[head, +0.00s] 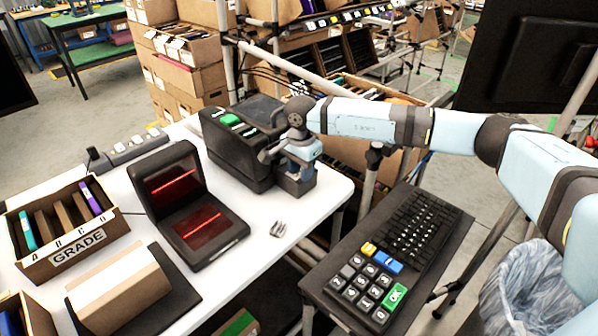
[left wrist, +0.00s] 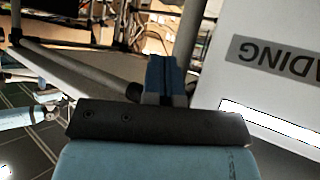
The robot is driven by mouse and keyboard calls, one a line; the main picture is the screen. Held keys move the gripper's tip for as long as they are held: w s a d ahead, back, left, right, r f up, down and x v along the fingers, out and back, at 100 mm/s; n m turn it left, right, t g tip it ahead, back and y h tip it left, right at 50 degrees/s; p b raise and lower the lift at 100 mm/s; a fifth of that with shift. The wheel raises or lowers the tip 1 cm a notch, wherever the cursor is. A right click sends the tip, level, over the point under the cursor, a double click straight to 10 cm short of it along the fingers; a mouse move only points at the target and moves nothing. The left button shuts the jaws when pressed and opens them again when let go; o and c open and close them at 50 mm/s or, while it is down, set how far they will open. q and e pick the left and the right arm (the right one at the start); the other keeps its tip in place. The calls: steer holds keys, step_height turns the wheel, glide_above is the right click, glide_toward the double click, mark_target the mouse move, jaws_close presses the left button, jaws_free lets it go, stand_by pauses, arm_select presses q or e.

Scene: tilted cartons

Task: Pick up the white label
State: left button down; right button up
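I cannot make out a white label for certain in either view. A black label printer (head: 236,147) with a green button stands at the back right of the white table. My right gripper (head: 270,157) is low against the printer's right front side; its arm comes in from the right. Its fingertips are small and partly hidden, so I cannot tell whether it is open or shut or holds anything. My left gripper (left wrist: 165,75) shows only in the left wrist view, its blue finger pads together with nothing visible between them.
A black scanner (head: 190,205) with red lines, a GRADE box (head: 62,232) and a carton (head: 118,290) stand on the white table (head: 262,270). A small grey item (head: 278,229) lies near its front edge. A keypad and keyboard (head: 385,255) are at right.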

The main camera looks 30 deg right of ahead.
jaws_close()
steer(key=shift+r, duration=0.1)
